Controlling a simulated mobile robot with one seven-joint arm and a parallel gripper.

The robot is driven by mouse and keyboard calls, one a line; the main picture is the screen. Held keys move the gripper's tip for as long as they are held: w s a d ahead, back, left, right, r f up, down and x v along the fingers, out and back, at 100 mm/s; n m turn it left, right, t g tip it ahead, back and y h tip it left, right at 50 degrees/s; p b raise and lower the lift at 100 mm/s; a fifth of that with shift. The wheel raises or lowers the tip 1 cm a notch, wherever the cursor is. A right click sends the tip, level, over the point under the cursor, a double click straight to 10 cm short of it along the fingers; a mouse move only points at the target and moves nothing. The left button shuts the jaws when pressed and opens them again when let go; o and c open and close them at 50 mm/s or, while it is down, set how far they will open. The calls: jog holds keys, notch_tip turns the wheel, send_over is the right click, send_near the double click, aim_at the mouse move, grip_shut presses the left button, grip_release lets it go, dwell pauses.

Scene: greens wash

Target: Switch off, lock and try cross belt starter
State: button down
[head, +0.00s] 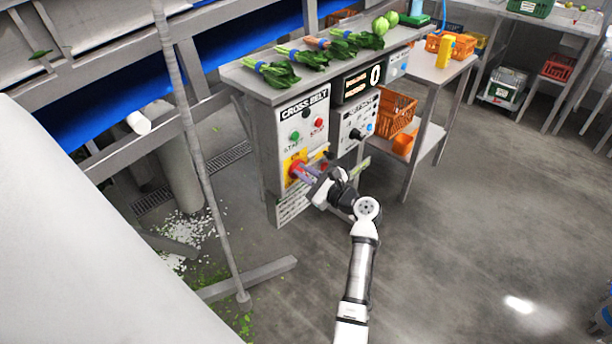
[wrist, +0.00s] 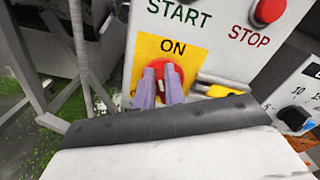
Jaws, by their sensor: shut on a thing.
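The cross belt starter (head: 304,121) is a grey box under the bench, with a green START button (head: 295,136) and a red STOP button (head: 319,123). Below them, a red rotary handle (head: 294,168) sits on a yellow plate (wrist: 146,58). The word ON shows above the handle in the wrist view. My gripper (head: 304,174) is at the plate. Its two purple fingers (wrist: 161,90) are shut on the red handle (wrist: 172,74), one on each side. The handle's lower part is hidden by my gripper. The STOP button also shows in the wrist view (wrist: 269,10).
A second control box (head: 357,122) with a black knob stands right of the starter. Leafy greens (head: 278,73) lie on the bench above. A table with orange crates (head: 396,112) stands to the right. A grey post (head: 190,120) rises at left.

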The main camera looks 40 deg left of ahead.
jog(key=shift+s+f+n+b, duration=0.15)
jog(key=shift+f+n+b, duration=0.15)
jog(key=shift+n+b, duration=1.6)
jog(key=shift+s+f+n+b, duration=0.2)
jog(key=shift+f+n+b, duration=0.1)
jog(key=shift+n+b, duration=1.65)
jog(key=shift+s+f+n+b, duration=0.15)
jog(key=shift+f+n+b, duration=0.15)
jog(key=shift+n+b, duration=1.6)
jog(key=shift+n+p, duration=0.45)
jog(key=shift+n, duration=0.2)
jog(key=c, duration=1.5)
grip_release()
jog(key=d, duration=0.4)
jog(key=d+b, duration=0.1)
jog(key=d, duration=0.4)
jog(key=s+d, duration=0.1)
jog(key=d, duration=0.3)
jog(key=shift+d, duration=0.4)
